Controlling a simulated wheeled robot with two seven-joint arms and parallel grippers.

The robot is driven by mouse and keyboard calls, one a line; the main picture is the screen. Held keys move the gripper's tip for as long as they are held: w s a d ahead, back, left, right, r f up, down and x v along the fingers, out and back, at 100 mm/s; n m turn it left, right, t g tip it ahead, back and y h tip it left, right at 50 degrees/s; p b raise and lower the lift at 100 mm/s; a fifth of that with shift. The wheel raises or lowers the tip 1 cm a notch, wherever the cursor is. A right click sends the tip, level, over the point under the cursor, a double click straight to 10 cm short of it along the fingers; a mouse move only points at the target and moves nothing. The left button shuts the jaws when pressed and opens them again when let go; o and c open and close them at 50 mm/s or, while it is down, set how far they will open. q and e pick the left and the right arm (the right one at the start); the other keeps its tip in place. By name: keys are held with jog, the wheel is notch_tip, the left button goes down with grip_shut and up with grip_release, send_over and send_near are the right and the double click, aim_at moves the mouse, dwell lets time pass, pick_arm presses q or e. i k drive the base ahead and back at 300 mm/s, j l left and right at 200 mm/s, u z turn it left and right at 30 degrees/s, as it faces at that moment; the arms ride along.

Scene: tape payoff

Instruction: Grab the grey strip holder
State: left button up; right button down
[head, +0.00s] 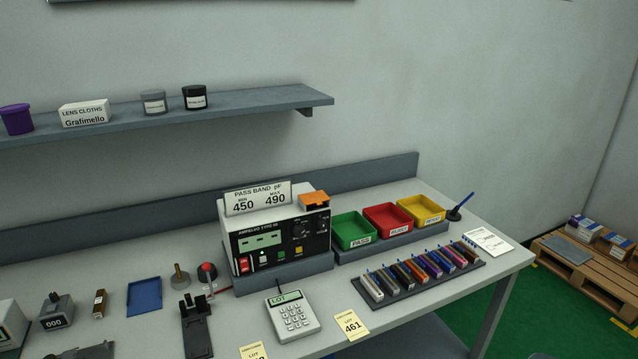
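A row of several slim strip holders stands in a dark rack (408,291) on the right part of the bench. Each has a small blue piece at its top end. The leftmost holder (371,288) is whitish. The one beside it looks like the grey strip holder (387,281), though the colours are small and hard to tell apart. The others look brownish, blue, purple and pink. Neither of my grippers is in view.
Behind the rack are green (354,231), red (388,219) and yellow (420,211) bins. A tester (280,243) stands left of them, with a keypad device (292,316) in front. A lot card (352,324) lies left of the rack. A shelf (250,101) hangs above.

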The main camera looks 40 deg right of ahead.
aim_at(389, 284)
jog(key=z, duration=1.7)
jog(key=i+l, duration=0.15)
jog(key=l, duration=0.3)
jog(key=i+l, duration=0.15)
jog(key=l, duration=0.3)
jog(key=i+l+u, duration=0.1)
jog(key=l, duration=0.3)
jog(key=i+l, duration=0.15)
jog(key=l, duration=0.3)
